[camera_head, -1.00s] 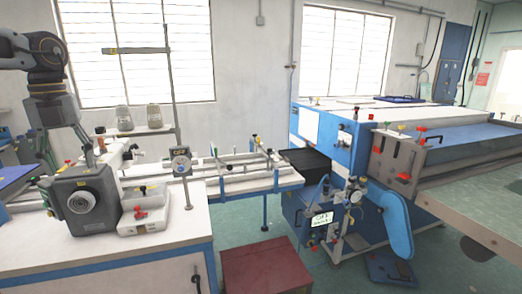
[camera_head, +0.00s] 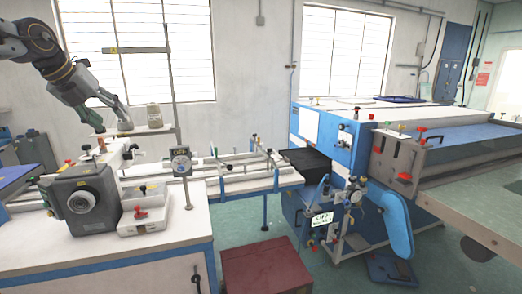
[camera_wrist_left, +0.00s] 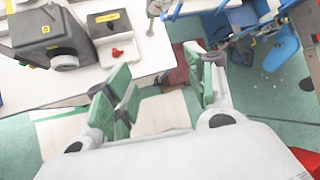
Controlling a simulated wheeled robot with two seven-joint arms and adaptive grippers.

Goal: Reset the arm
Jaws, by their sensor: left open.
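My left arm comes in at the upper left of the head view. Its gripper (camera_head: 112,124) points down and to the right, above the back of the grey machine on the white bench. In the left wrist view the gripper (camera_wrist_left: 163,78) has its green-padded fingers spread wide with nothing between them. Below them are a pale surface, the bench edge and the green floor. My right gripper is in neither view.
The grey machine (camera_head: 83,200) with a round dial stands on the white bench (camera_head: 110,243). Beside it is a white tray (camera_head: 143,226) with a red part. A thin upright post (camera_head: 173,85) rises near the gripper. A large blue machine (camera_head: 345,150) stands right.

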